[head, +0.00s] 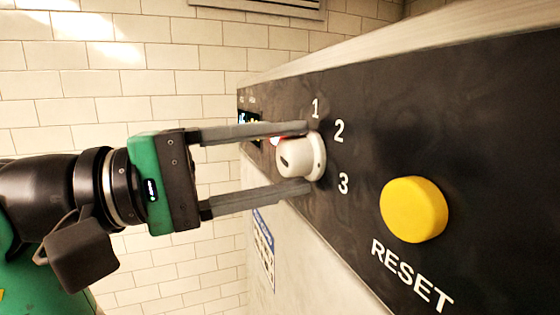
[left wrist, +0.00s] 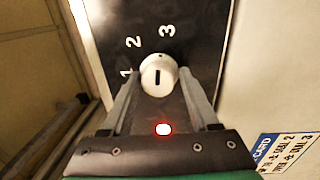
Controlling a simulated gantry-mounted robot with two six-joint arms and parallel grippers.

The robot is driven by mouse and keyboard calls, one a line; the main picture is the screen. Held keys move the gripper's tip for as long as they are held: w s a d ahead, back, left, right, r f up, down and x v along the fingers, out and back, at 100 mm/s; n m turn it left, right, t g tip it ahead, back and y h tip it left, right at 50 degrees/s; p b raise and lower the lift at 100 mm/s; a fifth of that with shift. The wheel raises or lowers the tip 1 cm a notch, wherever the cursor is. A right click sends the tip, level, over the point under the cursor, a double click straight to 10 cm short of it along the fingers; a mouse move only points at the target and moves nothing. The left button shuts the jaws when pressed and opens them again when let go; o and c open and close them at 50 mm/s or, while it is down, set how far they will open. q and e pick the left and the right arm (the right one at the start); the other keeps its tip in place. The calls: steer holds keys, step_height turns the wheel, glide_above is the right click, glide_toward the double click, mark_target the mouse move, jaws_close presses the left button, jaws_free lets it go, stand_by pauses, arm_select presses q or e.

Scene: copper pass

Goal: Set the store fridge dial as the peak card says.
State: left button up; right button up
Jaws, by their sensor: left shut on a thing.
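The white dial (head: 300,160) sticks out of the dark panel, with the numbers 1, 2 and 3 around it. My left gripper (head: 308,158) has one finger on each side of the dial and is shut on it. In the left wrist view the dial (left wrist: 158,78) shows a dark slot on its face, and I cannot tell which number it points to. The card (head: 263,248) is on the pale front below the panel. In the left wrist view the card (left wrist: 285,150) has lines that appear to end in "DIAL 2" and "DIAL 3"; the rest is hard to read. My right gripper is not in view.
A yellow button (head: 414,209) marked RESET stands out from the panel to the right of the dial. A red light (left wrist: 164,128) glows beside the dial. A small display (head: 248,124) sits at the panel's far end. A tiled wall (head: 60,110) is behind.

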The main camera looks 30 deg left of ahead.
arm_select(q)
steer(key=shift+r+m, duration=0.2)
steer(key=shift+m, duration=0.1)
steer(key=o, duration=1.2)
steer(key=shift+c, duration=0.2)
steer(key=shift+f, duration=0.1)
steer(key=b+v, duration=0.3)
steer(key=v, duration=0.8)
steer(key=shift+s+a+b, duration=0.25)
steer(key=shift+b, duration=0.1)
